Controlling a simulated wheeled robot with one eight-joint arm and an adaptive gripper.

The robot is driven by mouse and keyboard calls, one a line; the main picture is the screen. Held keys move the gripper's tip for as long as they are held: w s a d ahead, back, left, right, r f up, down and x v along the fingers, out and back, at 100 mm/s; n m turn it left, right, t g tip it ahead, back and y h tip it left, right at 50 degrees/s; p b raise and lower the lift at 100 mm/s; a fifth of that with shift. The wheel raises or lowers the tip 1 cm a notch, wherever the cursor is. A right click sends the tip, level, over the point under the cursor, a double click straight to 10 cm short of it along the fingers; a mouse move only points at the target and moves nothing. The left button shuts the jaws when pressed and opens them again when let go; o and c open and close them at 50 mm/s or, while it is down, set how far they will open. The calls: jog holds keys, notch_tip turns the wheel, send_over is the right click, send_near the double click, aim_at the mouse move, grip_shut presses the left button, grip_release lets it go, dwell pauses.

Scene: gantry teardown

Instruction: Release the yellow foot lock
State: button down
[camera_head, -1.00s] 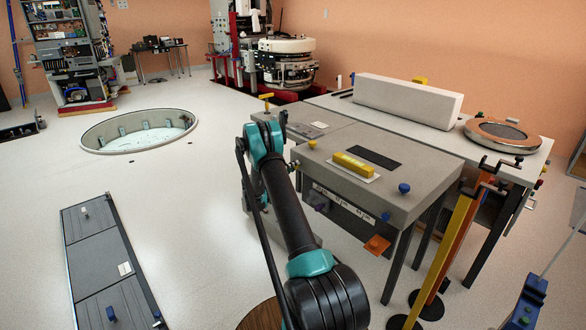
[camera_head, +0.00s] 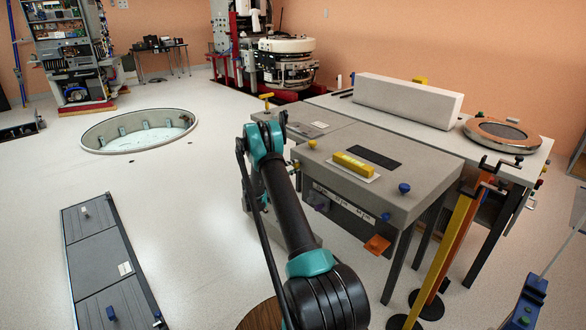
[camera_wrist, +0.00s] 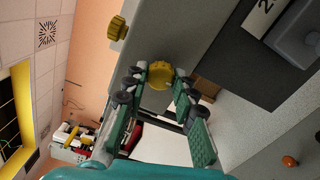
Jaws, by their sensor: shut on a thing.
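A round yellow knob (camera_wrist: 159,75), which I take as the yellow foot lock, sits on the side of a grey housing in the wrist view. My gripper (camera_wrist: 160,84) has its green-padded fingers on either side of this knob and is shut on it. A second yellow knob (camera_wrist: 117,28) stands on the same housing, further up and left, apart from the fingers. In the head view my arm reaches to the left side of the grey table (camera_head: 415,200), and the fingers are hidden behind it. A small yellow knob (camera_head: 296,165) shows at that table's left edge.
A yellow block (camera_head: 353,165) and a blue knob (camera_head: 404,188) are on the grey table top. An orange tab (camera_head: 377,244) sticks out below its front. Yellow and orange bars (camera_head: 452,240) stand at the right. A round pit (camera_head: 140,130) opens in the floor at left.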

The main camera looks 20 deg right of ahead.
dwell(0.3)
jog(key=c, duration=1.2)
grip_release()
jog(key=v, duration=1.2)
